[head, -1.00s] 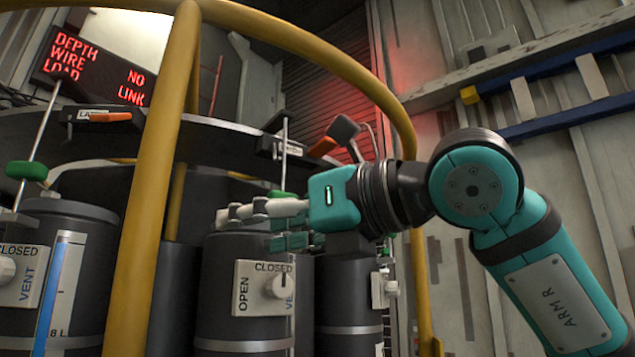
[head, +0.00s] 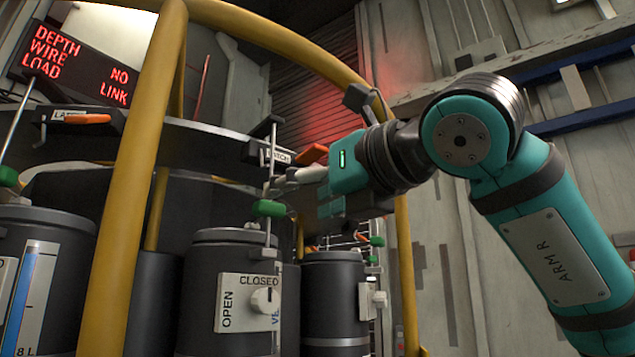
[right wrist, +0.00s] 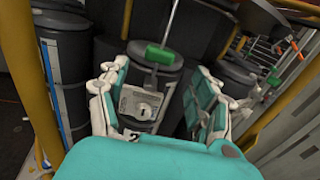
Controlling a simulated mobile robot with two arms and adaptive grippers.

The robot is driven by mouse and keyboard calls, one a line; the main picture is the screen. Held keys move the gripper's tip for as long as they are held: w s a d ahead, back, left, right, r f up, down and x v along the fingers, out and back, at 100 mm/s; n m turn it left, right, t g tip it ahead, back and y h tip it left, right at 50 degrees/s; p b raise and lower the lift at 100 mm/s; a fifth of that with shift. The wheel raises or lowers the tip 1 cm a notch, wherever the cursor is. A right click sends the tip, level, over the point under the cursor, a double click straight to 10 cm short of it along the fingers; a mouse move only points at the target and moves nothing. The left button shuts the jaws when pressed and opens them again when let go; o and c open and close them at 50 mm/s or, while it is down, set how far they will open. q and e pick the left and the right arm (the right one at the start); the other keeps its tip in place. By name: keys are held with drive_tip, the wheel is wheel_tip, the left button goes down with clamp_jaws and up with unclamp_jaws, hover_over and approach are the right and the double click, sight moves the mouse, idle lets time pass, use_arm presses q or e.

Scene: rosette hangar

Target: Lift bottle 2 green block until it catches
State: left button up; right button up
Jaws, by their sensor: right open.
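The bottle's white panel (head: 228,302) has a knob and the words OPEN and CLOSED. My right gripper (head: 283,186) reaches in from the right, its fingers just above and beside the block in the head view. In the right wrist view the gripper (right wrist: 160,78) is open, with the green block (right wrist: 160,54) showing between and beyond the spread fingers. Contact with the block cannot be told. My left gripper is not in view.
A yellow rail (head: 143,180) stands in front of the bottles. Other dark bottles stand left (head: 42,240) and right (head: 333,290), each with a green block nearby. Orange latch levers (head: 88,118) sit on the rim above. A red-lettered display (head: 75,65) reads NO LINK.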

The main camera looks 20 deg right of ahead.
sight(274, 208)
drive_tip(key=shift+p+x, duration=0.45)
drive_tip(key=shift+x, duration=0.7)
drive_tip(key=shift+p+x, duration=1.2)
drive_tip(key=shift+x, duration=1.15)
drive_tip(key=shift+w, duration=0.15)
drive_tip(key=shift+f+b, duration=0.1)
drive_tip(key=shift+b, duration=0.2)
